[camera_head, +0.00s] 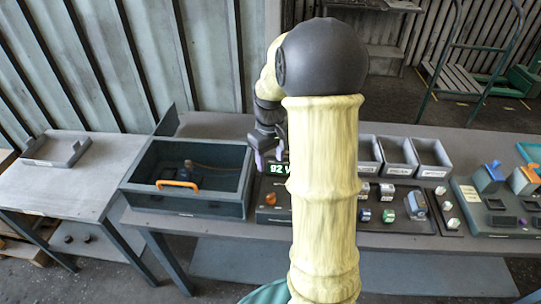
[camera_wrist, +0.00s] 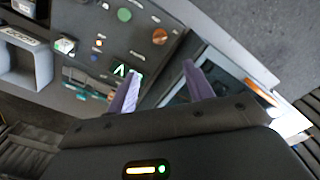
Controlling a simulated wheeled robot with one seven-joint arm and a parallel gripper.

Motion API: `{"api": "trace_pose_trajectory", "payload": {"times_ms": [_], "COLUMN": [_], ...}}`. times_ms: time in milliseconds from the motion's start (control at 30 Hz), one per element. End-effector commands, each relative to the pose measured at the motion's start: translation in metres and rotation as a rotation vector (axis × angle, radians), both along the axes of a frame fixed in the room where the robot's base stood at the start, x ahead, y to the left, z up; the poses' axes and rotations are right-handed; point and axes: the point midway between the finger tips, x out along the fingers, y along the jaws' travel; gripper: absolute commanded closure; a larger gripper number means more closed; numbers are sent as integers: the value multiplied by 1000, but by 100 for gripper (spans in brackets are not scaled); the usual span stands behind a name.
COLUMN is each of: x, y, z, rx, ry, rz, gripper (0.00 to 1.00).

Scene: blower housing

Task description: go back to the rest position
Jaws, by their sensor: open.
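My gripper (camera_head: 268,160) hangs above the bench between the dark blue housing box and a panel with a green display, partly hidden behind my own arm. In the wrist view, its two purple fingers (camera_wrist: 162,92) stand apart with nothing between them. The housing box (camera_head: 160,204) is open at the top, with an orange handle (camera_head: 178,184) inside near its front wall. Its orange handle and pale rim also show in the wrist view. The gripper is above the bench surface and appears clear of the box and panel.
A panel with the green display (camera_head: 279,170) and an orange knob (camera_head: 270,198) stands right of the box. Grey bins (camera_head: 400,158) are behind small parts. A side table (camera_head: 95,180) with a grey tray (camera_head: 55,150) is at left. A cart (camera_head: 470,65) stands at back right.

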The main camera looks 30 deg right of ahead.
Motion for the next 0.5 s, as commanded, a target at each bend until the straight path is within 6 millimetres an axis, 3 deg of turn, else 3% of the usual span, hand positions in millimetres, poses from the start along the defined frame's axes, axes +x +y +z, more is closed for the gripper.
{"api": "trace_pose_trajectory", "payload": {"times_ms": [167,500], "x": [0,0], "y": [0,0], "z": [15,15], "rx": [0,0], "ry": [-1,1], "rz": [0,0], "gripper": [48,48]}}
